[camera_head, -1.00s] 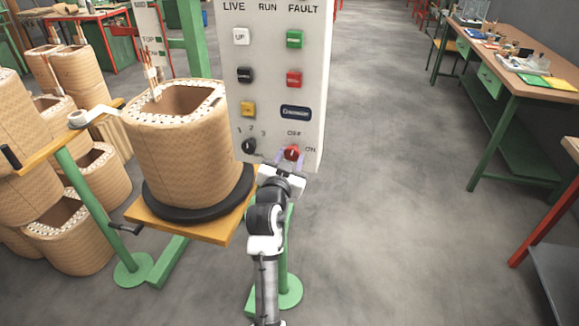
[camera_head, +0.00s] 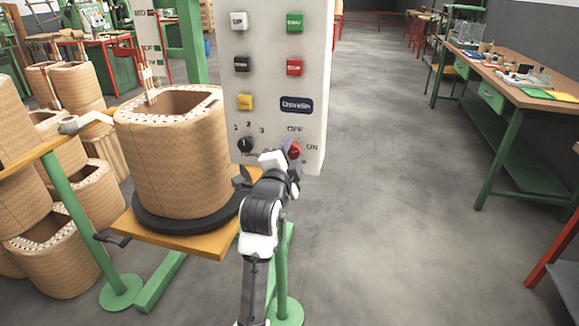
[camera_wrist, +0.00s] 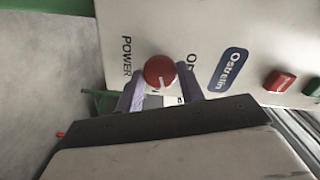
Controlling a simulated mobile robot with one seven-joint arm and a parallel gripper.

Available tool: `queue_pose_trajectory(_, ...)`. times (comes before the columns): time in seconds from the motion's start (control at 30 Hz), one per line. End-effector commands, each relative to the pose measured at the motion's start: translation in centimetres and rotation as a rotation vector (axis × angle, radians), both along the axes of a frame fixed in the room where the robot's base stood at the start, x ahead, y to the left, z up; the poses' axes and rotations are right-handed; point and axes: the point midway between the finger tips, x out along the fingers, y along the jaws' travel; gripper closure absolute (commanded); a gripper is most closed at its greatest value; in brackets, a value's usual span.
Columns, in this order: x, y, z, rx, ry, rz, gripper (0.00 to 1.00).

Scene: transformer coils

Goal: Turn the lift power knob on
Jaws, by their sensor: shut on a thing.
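The red lift power knob (camera_head: 295,151) sits low on the right of the grey control panel (camera_head: 263,60), between its OFF and ON labels. In the wrist view the round knob (camera_wrist: 159,71) shows a small white mark on its lower part; I cannot tell its exact direction. My gripper (camera_head: 289,152) is at the panel face in the head view and partly hides the knob. In the wrist view its two pale purple fingers (camera_wrist: 160,84) stand on either side of the knob, shut on it.
A black 1-2-3 selector knob (camera_head: 245,145) is just left of the red knob. Several coloured buttons are above. A wicker-like coil (camera_head: 175,150) on a wooden stand (camera_head: 190,240) is close left of my arm. The floor (camera_head: 385,200) to the right is clear.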

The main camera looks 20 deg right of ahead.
Motion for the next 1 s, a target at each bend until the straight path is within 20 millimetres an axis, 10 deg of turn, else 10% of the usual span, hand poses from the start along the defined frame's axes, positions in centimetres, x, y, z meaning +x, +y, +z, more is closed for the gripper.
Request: queue_pose_trajectory(1.0, -0.01, -0.05, 0.01, 0.320, -0.215, -0.001, 0.85)
